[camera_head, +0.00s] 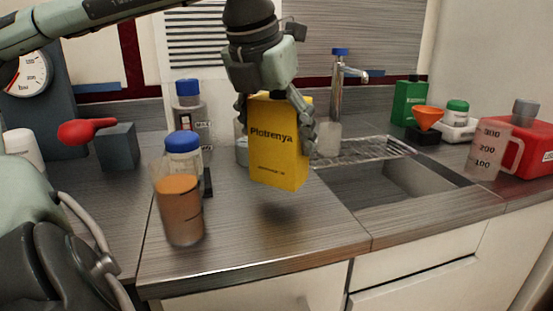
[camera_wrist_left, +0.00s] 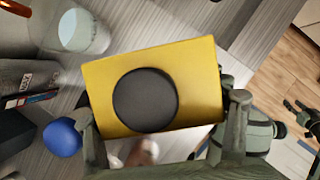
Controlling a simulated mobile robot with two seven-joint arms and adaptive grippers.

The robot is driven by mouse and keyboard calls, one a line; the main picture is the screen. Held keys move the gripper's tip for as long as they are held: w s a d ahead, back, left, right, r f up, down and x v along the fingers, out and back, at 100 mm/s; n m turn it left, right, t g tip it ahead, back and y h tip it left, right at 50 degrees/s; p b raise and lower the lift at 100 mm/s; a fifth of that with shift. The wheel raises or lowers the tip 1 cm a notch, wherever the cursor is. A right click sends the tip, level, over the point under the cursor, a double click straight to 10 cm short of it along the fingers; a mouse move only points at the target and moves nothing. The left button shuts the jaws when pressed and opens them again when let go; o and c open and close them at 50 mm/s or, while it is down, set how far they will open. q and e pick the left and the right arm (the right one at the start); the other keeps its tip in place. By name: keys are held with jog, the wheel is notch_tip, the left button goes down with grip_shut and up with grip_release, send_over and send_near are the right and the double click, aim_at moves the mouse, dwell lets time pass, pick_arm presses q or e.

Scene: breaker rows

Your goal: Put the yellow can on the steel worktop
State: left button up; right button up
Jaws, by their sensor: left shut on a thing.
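The yellow can (camera_head: 279,145), a flat-sided canister with dark lettering, is in the grip of my left gripper (camera_head: 277,122), which comes down on it from above with fingers on both sides. The can is nearly upright, slightly tilted, and hangs over the steel worktop (camera_head: 235,258). A soft shadow lies below it, with a small gap between. In the left wrist view the can's yellow top (camera_wrist_left: 205,75) and round black cap (camera_wrist_left: 146,100) show between the fingers.
A jar of brown liquid (camera_head: 180,208) and blue-capped bottles (camera_head: 188,118) stand left of the can. The sink (camera_head: 385,185) and its tap (camera_head: 338,95) are on the right. A measuring jug (camera_head: 487,148) stands farther right. The worktop's front is clear.

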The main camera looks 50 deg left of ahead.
aim_at(279, 156)
pick_arm(q)
notch_tip(279, 156, down, 3)
jog(key=shift+r, duration=0.1)
jog(key=shift+f, duration=0.35)
pick_arm(e)
jog(key=shift+s+r, duration=0.1)
jog(key=shift+r, duration=0.5)
pick_arm(q)
jog(key=shift+f+b, duration=0.1)
jog(key=shift+b, duration=0.2)
pick_arm(e)
jog(key=shift+f, duration=0.1)
pick_arm(q)
jog(key=o, duration=1.9)
jog(key=shift+c, duration=0.2)
pick_arm(e)
jog(key=shift+r, duration=0.25)
